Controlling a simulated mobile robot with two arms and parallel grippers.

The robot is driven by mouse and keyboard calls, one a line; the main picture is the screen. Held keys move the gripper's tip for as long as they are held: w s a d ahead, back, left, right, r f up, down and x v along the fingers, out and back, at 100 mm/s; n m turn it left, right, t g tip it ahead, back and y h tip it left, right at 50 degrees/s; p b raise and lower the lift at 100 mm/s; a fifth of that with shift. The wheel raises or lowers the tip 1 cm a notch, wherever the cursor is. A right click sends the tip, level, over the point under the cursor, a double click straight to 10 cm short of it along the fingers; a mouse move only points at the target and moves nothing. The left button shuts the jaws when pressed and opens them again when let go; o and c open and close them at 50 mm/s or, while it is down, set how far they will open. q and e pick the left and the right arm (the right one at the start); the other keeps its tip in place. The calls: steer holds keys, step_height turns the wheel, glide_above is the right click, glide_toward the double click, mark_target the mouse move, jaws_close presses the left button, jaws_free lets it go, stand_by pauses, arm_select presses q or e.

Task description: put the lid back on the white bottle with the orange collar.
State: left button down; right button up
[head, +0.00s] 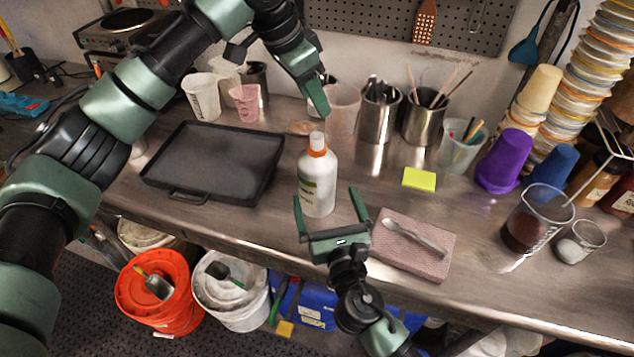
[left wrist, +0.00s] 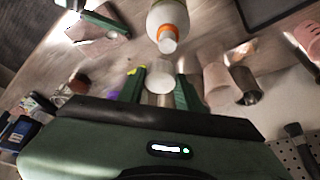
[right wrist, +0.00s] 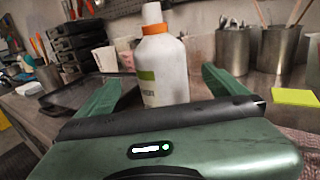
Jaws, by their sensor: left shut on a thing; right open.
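The white bottle with the orange collar (head: 317,185) stands upright on the steel bench. Its white neck top shows above the collar, also in the left wrist view (left wrist: 168,45). My left gripper (head: 321,108) is above and behind the bottle, fingers pointing down. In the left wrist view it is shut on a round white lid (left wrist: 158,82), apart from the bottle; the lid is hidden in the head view. My right gripper (head: 329,203) is open in front of the bottle, its fingers on either side of it. In the right wrist view the bottle (right wrist: 163,70) shows between the fingers, not gripped.
A black tray (head: 215,160) lies left of the bottle. Clear cup (head: 342,110) and steel cups (head: 379,118) stand behind it. A pink cloth (head: 425,255) with a spoon (head: 412,237) lies right of my right gripper. A yellow note (head: 419,179) lies on the bench.

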mark_target(317, 136)
arm_select(q)
steer(key=shift+w+a+f, duration=0.1)
steer(key=shift+w+f, duration=0.15)
steer(key=shift+w, duration=0.25)
steer(key=shift+s, duration=0.1)
arm_select(e)
steer(key=x, duration=1.2)
steer(key=shift+w+f, duration=0.15)
steer(key=shift+w, duration=0.2)
steer(key=c, duration=2)
arm_select(q)
steer(key=shift+f, duration=2.45)
steer(key=shift+f, duration=0.1)
steer(key=shift+f, duration=0.8)
steer(key=shift+f, duration=0.55)
